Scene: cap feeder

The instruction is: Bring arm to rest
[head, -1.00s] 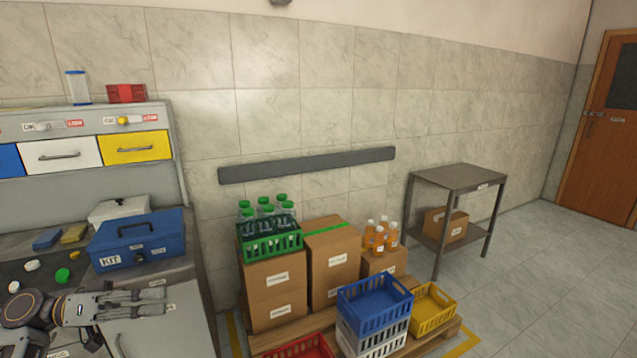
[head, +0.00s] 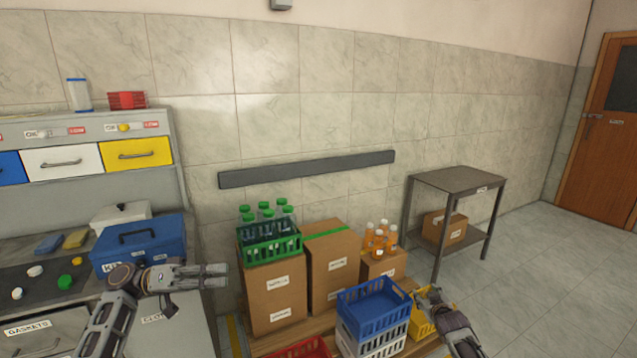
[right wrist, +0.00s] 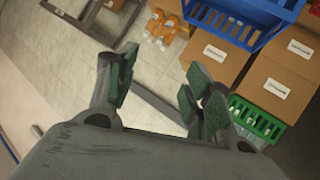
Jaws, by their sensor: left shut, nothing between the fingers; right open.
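My left gripper (head: 205,276) is shut and empty in the head view, in front of the workbench's right end and just below the blue KIT case (head: 140,245). Its fingers point right. My right gripper (head: 428,300) is at the lower right of the head view, in front of the yellow crate (head: 419,322), which it partly hides. In the right wrist view its fingers (right wrist: 155,95) are spread apart with nothing between them.
A pallet (head: 318,326) holds cardboard boxes (head: 277,295), a green crate of bottles (head: 272,250), orange bottles (head: 380,240) and a blue crate (head: 373,310). A metal side table (head: 458,180) stands further right. Open floor (head: 560,290) lies at the right.

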